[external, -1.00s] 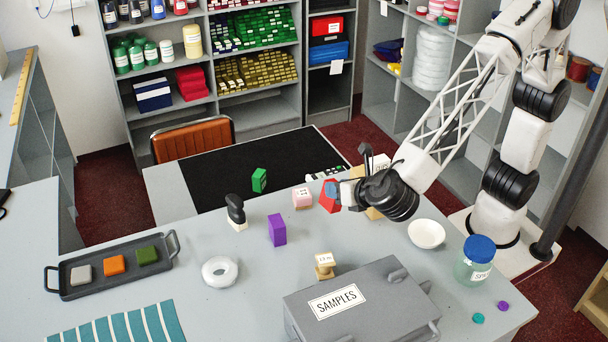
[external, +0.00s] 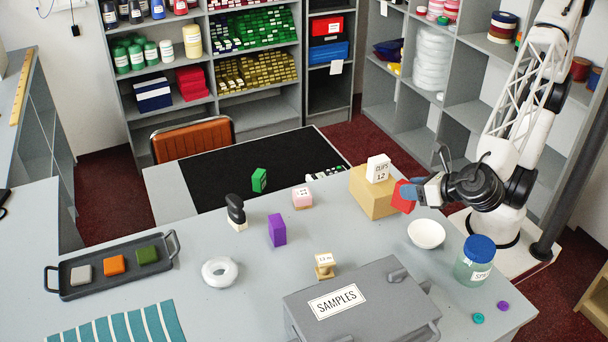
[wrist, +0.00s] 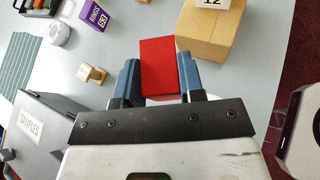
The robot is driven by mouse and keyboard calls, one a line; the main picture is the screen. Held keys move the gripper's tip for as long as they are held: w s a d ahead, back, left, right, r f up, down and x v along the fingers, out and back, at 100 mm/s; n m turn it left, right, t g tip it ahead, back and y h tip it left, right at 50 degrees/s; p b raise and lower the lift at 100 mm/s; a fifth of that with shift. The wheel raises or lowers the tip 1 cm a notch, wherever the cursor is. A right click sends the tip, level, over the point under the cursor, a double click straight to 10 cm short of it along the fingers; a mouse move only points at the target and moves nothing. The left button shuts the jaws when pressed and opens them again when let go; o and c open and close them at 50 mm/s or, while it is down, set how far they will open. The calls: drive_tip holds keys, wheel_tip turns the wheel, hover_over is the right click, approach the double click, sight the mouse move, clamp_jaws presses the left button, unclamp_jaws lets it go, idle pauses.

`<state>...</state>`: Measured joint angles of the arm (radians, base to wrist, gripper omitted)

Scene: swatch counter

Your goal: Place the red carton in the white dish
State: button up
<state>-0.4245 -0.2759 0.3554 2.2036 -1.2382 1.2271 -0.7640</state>
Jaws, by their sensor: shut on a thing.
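The red carton (external: 402,197) is held between the blue fingers of my gripper (external: 418,191), up in the air just right of the tan box. In the wrist view the red carton (wrist: 160,67) sits between the two fingertips of my gripper (wrist: 160,82), tilted slightly. The white dish (external: 426,233) is a small round bowl on the counter, below and a little right of the carton, and looks empty.
A tan box (external: 371,196) with a white labelled block (external: 378,168) on top stands left of my gripper. A glass jar with blue lid (external: 478,262) stands right of the dish. A grey SAMPLES case (external: 362,305) lies in front. A purple block (external: 277,229) stands further left.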

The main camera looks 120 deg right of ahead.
drive_tip(key=s+f+n+t+y, duration=0.1)
drive_tip(key=s+f+n, duration=0.1)
drive_tip(key=s, duration=0.9)
drive_tip(key=s+f+n+t+y, duration=0.1)
drive_tip(key=s+f+n+t, duration=0.1)
drive_tip(key=s, duration=0.9)
drive_tip(key=shift+a+f+n, duration=0.45)
drive_tip(key=shift+f+n, duration=0.2)
drive_tip(key=shift+n, duration=0.05)
drive_tip(key=shift+w, duration=0.2)
hover_over(430, 239)
drive_tip(key=f, duration=0.2)
drive_tip(key=shift+r, duration=0.25)
drive_tip(key=shift+f, duration=1.75)
